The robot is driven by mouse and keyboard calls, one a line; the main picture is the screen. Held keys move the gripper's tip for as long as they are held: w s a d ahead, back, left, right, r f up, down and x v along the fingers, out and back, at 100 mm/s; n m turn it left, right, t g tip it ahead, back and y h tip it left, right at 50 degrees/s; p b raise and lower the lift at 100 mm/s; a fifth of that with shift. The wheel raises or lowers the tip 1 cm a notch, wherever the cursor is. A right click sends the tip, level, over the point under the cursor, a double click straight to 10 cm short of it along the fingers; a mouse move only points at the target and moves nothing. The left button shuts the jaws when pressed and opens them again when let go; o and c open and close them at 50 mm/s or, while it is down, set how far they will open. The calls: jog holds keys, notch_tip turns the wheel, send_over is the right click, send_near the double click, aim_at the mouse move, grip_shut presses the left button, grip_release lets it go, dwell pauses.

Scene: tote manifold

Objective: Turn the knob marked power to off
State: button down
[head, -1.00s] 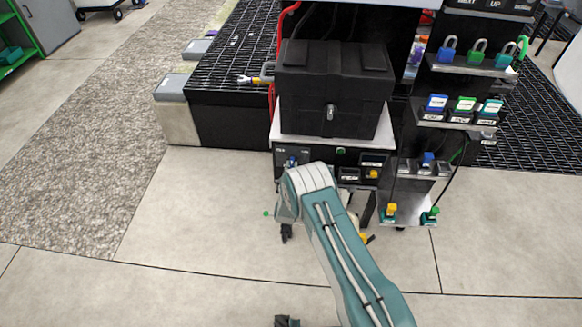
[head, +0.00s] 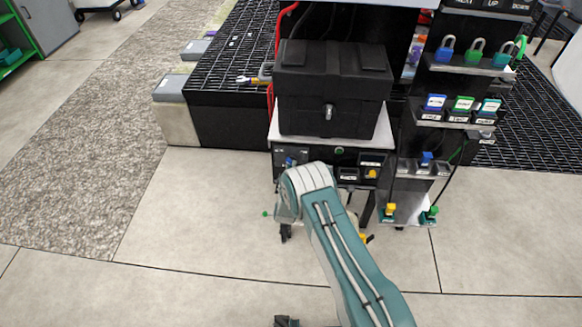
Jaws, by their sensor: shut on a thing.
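The control panel (head: 329,160) is a dark strip under a pale shelf at the front of the black station. A blue knob-like part (head: 290,161) shows at its left end, just above the bend of my arm. The small labels are too blurred to read, so I cannot tell which knob is marked power or where it points. My arm's teal and white links cover the area below the panel's left part. My gripper is hidden behind them, and its contact with the knob cannot be seen.
A black box (head: 333,85) with a front latch stands on the shelf above the panel. A rack at right holds padlocks (head: 473,52) and labelled blocks (head: 462,104). A black grated platform (head: 230,115) lies left. The floor (head: 195,215) at front left is clear.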

jog(key=shift+a+n, duration=0.15)
jog(key=shift+n, duration=0.25)
jog(key=c, duration=0.6)
grip_release()
jog(key=shift+a, duration=0.1)
jog(key=s, duration=1.2)
jog(key=shift+a+f, duration=0.1)
jog(key=shift+a, duration=0.1)
jog(key=shift+w, duration=0.15)
